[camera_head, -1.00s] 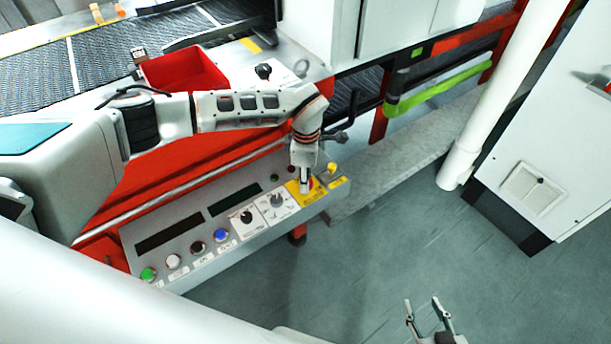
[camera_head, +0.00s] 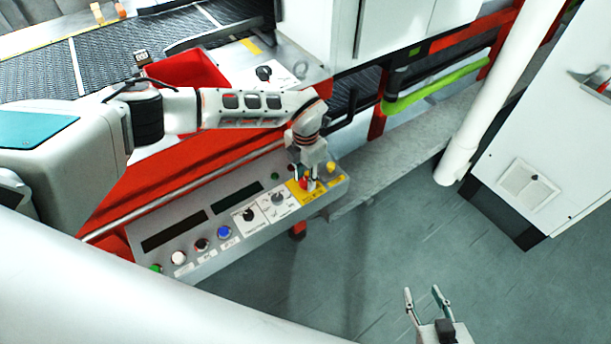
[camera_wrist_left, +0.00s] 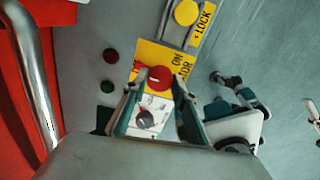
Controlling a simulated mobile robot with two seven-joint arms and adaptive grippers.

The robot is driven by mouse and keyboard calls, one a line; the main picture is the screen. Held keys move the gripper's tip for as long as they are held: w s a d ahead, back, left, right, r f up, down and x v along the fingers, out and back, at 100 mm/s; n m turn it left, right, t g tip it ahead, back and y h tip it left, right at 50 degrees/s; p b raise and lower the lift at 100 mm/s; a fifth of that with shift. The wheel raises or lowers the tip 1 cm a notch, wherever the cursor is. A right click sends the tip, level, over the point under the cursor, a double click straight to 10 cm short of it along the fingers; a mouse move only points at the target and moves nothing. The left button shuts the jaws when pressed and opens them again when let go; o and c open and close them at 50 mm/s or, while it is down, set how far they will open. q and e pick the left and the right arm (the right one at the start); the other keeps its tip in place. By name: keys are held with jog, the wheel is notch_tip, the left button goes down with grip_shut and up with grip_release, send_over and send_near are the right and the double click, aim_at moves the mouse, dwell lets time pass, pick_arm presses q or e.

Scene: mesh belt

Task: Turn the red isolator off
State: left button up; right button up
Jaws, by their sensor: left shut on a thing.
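The red isolator (camera_wrist_left: 158,78) is a round red knob on a yellow plate (camera_wrist_left: 147,55) with "ON" lettering, near the right end of the sloped grey control panel (camera_head: 185,212). A light mark shows on its face. In the head view the red isolator (camera_head: 310,186) is partly hidden by my left gripper (camera_head: 305,180). In the left wrist view the two fingers of my left gripper (camera_wrist_left: 157,82) stand on either side of the knob, shut on it. My right gripper (camera_head: 427,294) is open and empty above the floor, at the bottom right of the head view.
A yellow knob (camera_wrist_left: 187,12) by a "LOCK" label sits close beside the isolator. A black selector (camera_wrist_left: 145,119) is on its other side. Blue (camera_head: 224,232), white (camera_head: 179,257) and green buttons line the panel. A white post (camera_head: 485,100) and cabinet stand right.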

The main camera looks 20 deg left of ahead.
aim_at(305, 180)
pick_arm(q)
jog(key=shift+n, duration=0.6)
pick_arm(e)
jog(key=shift+r, duration=0.2)
pick_arm(q)
jog(key=o, duration=1.1)
pick_arm(e)
jog(key=shift+r, duration=0.1)
pick_arm(q)
jog(key=shift+r, duration=0.2)
notch_tip(305, 180, up, 12)
jog(key=shift+f, duration=0.15)
